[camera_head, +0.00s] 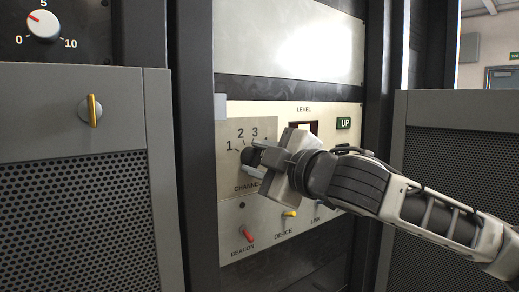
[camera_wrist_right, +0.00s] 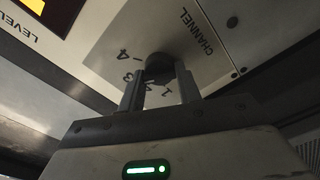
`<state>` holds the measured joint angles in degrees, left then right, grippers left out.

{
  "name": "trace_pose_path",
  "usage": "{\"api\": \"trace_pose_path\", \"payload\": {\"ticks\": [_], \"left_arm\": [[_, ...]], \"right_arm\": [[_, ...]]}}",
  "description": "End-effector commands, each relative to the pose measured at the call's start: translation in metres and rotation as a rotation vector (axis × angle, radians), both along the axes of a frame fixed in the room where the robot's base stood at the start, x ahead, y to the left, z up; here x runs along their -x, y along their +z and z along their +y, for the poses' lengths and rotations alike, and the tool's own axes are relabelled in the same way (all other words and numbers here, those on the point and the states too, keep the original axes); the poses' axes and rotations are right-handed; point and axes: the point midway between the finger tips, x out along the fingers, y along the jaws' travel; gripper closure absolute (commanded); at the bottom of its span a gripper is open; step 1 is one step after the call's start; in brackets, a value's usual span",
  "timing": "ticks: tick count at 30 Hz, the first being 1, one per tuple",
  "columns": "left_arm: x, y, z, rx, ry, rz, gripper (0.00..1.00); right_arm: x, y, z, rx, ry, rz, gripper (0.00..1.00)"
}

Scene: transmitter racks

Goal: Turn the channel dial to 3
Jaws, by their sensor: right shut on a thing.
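The channel dial (camera_wrist_right: 159,62) is a dark round knob on a beige plate, labelled CHANNEL, with the numbers 1 to 4 around it. In the head view the dial (camera_head: 248,156) is largely hidden by my right gripper (camera_head: 262,157), and the 4 is partly covered. In the wrist view the two fingers of my right gripper (camera_wrist_right: 160,84) stand one on each side of the dial, shut on it. The dial's pointer is hidden, so I cannot tell which number it is at. My left gripper is not in view.
Below the dial are the red BEACON switch (camera_head: 246,233), the yellow DE-ICE switch (camera_head: 290,213) and the LINK switch, partly hidden by my arm. A cabinet door with a yellow handle (camera_head: 92,110) is left.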

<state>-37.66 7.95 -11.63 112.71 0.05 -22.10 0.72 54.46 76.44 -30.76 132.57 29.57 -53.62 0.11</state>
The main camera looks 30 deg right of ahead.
Motion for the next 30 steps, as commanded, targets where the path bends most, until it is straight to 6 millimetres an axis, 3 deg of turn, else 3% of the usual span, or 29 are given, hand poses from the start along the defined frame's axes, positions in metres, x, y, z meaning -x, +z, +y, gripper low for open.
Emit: {"api": "trace_pose_path", "payload": {"ticks": [10, 26, 27, 28, 30], "left_arm": [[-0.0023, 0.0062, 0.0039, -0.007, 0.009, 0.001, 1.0], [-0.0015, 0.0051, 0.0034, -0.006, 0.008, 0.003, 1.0], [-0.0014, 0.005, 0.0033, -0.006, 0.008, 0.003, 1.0], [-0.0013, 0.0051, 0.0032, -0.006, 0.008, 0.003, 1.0], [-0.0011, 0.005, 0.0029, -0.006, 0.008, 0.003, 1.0]], "right_arm": [[0.0, -0.0001, 0.0, 0.144, 0.0, -0.01, 0.89], [0.0, -0.0009, 0.0003, 0.165, 0.0, -0.013, 0.89], [0.0, -0.0009, 0.0003, 0.165, 0.0, -0.013, 0.55], [0.0, -0.0009, 0.0003, 0.165, 0.0, -0.013, 0.47], [0.0, -0.0008, 0.0002, 0.165, 0.0, -0.013, 0.45]]}}
